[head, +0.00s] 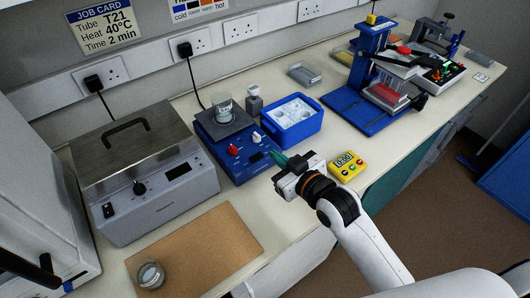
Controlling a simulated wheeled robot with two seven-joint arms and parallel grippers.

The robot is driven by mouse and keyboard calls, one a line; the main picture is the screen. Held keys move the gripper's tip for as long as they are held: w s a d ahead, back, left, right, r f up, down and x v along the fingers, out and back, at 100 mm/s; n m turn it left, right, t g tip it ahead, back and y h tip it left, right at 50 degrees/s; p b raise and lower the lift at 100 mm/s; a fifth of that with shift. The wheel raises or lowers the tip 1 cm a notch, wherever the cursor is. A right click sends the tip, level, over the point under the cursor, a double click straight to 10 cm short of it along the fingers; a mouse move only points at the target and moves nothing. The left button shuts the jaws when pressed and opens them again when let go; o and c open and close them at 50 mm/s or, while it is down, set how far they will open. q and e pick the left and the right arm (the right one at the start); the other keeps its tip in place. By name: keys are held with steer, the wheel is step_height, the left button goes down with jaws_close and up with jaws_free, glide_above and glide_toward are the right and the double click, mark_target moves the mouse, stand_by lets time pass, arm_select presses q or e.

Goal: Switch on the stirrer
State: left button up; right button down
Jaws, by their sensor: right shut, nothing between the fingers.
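The stirrer (212,143) is a blue box at the middle of the bench. It has a dark top plate with a glass beaker (223,106) on it. Its sloped front has a red knob (232,149), a white knob (256,137) and a small dark display. My right gripper (277,157) is at the stirrer's front right corner. Its green fingertips are shut with nothing between them. They point at the front panel close to the display; I cannot tell whether they touch it. My left gripper is not in view.
A grey lidded bath (150,200) stands left of the stirrer. A blue tray (315,123) is behind my right gripper, and a yellow timer (347,166) is right of it. A brown mat (225,238) with a small glass dish (151,275) lies in front. A blue stand (340,103) is further right.

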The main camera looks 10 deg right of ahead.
steer(key=p, duration=0.1)
glide_above(256, 157)
steer(key=s+d, duration=0.1)
steer(key=s, duration=0.1)
steer(key=f, duration=0.3)
steer(key=d+f+p, duration=0.1)
steer(key=f, duration=0.1)
steer(key=shift+w+f, duration=0.1)
steer(key=shift+f, duration=0.2)
steer(key=shift+f, duration=0.15)
